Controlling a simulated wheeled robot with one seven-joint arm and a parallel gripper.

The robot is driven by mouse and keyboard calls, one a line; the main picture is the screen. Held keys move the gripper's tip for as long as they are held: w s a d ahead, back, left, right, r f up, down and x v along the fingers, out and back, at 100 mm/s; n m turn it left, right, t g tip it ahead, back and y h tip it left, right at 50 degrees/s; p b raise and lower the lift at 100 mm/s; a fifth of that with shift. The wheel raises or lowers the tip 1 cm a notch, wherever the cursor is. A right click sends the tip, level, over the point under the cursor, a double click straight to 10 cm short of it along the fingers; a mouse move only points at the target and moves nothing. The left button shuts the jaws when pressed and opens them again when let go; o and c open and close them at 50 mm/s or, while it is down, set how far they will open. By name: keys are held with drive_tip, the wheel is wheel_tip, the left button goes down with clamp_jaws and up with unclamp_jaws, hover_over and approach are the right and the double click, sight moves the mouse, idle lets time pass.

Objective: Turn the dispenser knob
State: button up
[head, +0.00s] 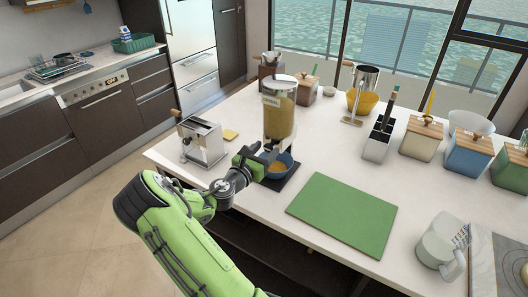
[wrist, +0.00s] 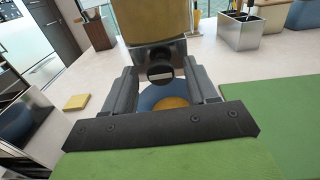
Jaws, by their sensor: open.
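The dispenser (head: 279,113) is a clear cylinder filled with yellow-brown grains, standing on a dark base on the white counter. Its dark round knob (wrist: 160,72) faces my gripper in the wrist view, below the grain container (wrist: 157,18). A blue bowl (head: 285,161) with yellow-orange contents sits under the dispenser. My gripper (wrist: 164,88) is open, with one finger on each side of the knob. I cannot tell whether the fingers touch it. In the head view my gripper (head: 262,158) is at the dispenser's front and hides the knob.
A silver toaster-like appliance (head: 202,140) stands left of the dispenser, with a small yellow block (head: 231,134) nearby. A green board (head: 343,213) lies to the right. Several canisters, including a blue one (head: 467,152), stand along the back right. A pale mug-like jug (head: 442,243) is at the front right.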

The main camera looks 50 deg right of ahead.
drive_tip(key=c, duration=1)
drive_tip(key=shift+m, duration=0.4)
drive_tip(key=m+b, duration=0.1)
drive_tip(key=m, duration=0.3)
drive_tip(key=shift+f, duration=0.1)
drive_tip(key=m+b, duration=0.2)
drive_tip(key=m, duration=0.2)
drive_tip(key=shift+s+f+b, duration=0.1)
drive_tip(key=shift+b, duration=0.2)
drive_tip(key=m+b, duration=0.4)
drive_tip(key=m, duration=0.1)
drive_tip(key=shift+f+m, duration=0.15)
drive_tip(key=shift+m, duration=0.25)
drive_tip(key=shift+m+b, duration=1.15)
drive_tip(key=shift+m, duration=0.35)
